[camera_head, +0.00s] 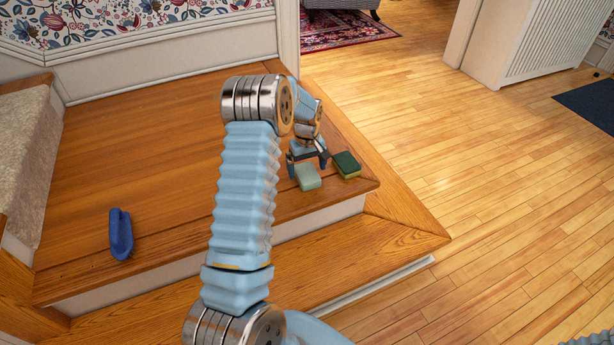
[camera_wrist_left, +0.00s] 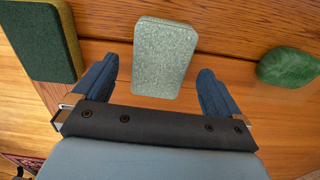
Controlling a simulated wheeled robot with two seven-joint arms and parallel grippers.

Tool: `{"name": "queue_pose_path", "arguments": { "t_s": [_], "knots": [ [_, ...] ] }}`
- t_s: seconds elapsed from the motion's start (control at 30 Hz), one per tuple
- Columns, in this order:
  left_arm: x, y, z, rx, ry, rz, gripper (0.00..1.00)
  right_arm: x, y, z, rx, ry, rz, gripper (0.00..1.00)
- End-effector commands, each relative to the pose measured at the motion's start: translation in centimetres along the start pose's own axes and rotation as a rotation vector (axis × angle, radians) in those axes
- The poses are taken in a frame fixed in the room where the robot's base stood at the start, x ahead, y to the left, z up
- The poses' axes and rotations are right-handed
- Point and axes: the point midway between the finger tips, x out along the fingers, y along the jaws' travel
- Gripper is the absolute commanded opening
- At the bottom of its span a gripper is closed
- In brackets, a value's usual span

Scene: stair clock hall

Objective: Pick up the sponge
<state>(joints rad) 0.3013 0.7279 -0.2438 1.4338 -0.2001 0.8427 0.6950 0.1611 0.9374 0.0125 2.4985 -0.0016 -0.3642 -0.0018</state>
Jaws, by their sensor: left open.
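A pale green speckled block (camera_head: 309,179), which looks like a sponge, lies on the wooden landing near its right front corner. In the left wrist view the block (camera_wrist_left: 164,58) shows between and just beyond the two fingertips. A dark green and yellow scouring sponge (camera_head: 347,163) lies just right of it; it shows at the upper left of the left wrist view (camera_wrist_left: 38,42). My left gripper (camera_head: 308,168) is open and empty, its blue fingers pointing down at the pale block. I cannot tell whether they touch it. My right gripper is out of view.
A green oval thing (camera_wrist_left: 288,67) lies right of the pale block in the left wrist view. A blue object (camera_head: 121,235) lies at the landing's left front. The landing (camera_head: 150,130) drops by a step (camera_head: 350,255) to the clear wooden floor (camera_head: 450,130).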

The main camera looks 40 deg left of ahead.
Motion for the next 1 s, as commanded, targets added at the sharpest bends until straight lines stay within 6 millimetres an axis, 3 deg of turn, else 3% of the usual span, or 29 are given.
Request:
{"name": "queue_pose_path", "arguments": {
  "t_s": [0.1, 0.33, 0.73, 0.8, 1.0],
  "knots": [
    [1.8, 0.0, 0.0, 0.0, -0.001, -0.001, 0.99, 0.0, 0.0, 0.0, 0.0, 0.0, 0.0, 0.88],
    [2.1, 0.0, 0.0, 0.0, 0.0, 0.0, 0.99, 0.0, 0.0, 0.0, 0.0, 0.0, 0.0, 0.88],
    [2.1, 0.0, 0.0, 0.001, 0.0, 0.0, 0.4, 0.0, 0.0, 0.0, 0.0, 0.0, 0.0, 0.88],
    [2.1, 0.0, 0.0, 0.001, 0.0, 0.0, 0.35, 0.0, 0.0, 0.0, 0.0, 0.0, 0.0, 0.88],
    [2.0, 0.0, 0.0, 0.001, 0.001, 0.0, 0.35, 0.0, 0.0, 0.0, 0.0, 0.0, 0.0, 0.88]
  ]
}}
